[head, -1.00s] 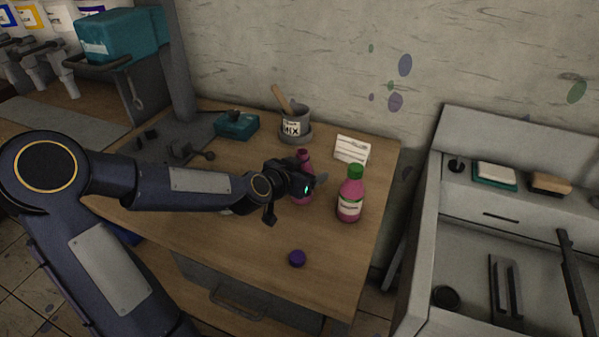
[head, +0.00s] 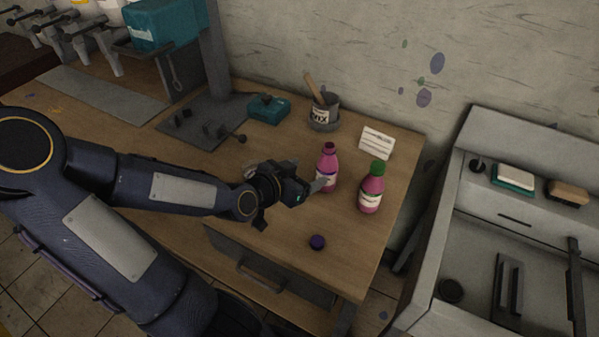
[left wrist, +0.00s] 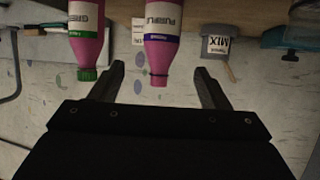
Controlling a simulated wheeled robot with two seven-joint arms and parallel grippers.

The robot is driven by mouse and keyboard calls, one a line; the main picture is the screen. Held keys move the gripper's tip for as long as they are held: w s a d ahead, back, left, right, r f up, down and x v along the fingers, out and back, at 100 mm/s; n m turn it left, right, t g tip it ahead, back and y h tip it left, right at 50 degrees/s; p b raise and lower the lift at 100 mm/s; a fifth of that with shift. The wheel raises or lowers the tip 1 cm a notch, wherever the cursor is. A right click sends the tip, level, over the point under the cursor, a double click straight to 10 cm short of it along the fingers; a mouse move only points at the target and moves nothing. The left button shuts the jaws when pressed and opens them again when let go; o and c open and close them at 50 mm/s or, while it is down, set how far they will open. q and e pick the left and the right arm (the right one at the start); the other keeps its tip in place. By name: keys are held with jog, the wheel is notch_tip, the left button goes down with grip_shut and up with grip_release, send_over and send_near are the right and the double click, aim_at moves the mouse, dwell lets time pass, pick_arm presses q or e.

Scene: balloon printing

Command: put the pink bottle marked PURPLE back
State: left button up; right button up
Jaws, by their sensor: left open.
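The pink bottle marked PURPLE (head: 326,170) stands upright on the wooden table without a cap, its dark neck open. It also shows upside down in the left wrist view (left wrist: 162,45), its label reading PURPLE. My left gripper (head: 316,187) is open, just left of this bottle. In the left wrist view the bottle lies between the two fingers' lines, with space on both sides and nothing gripped. A purple cap (head: 317,242) lies on the table near the front edge. My right gripper is not in view.
A green-capped pink bottle (head: 371,190) marked GREEN stands close to the right. Behind are a white card (head: 377,143), a MIX cup (head: 324,112) with a stick and a teal box (head: 268,109). A grey sink unit (head: 470,190) stands right of the table.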

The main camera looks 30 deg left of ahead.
pick_arm(q)
jog(key=s+d+f+g, duration=0.2)
jog(key=s+f+g, duration=0.1)
jog(key=s+d+f+m+g, duration=0.1)
jog(key=g, duration=0.1)
jog(key=shift+s+d+f+y, duration=0.3)
jog(key=shift+s, duration=0.1)
jog(key=s+d+r+n+g+h, duration=0.1)
jog(key=s+r+n, duration=0.1)
jog(key=s+r, duration=0.2)
jog(key=s+d+r+n+g+h, duration=0.1)
jog(key=s+r, duration=0.4)
jog(key=s, duration=0.5)
jog(key=shift+s+d+n+g, duration=0.35)
jog(key=shift+d+n, duration=0.35)
jog(key=shift+n, duration=0.2)
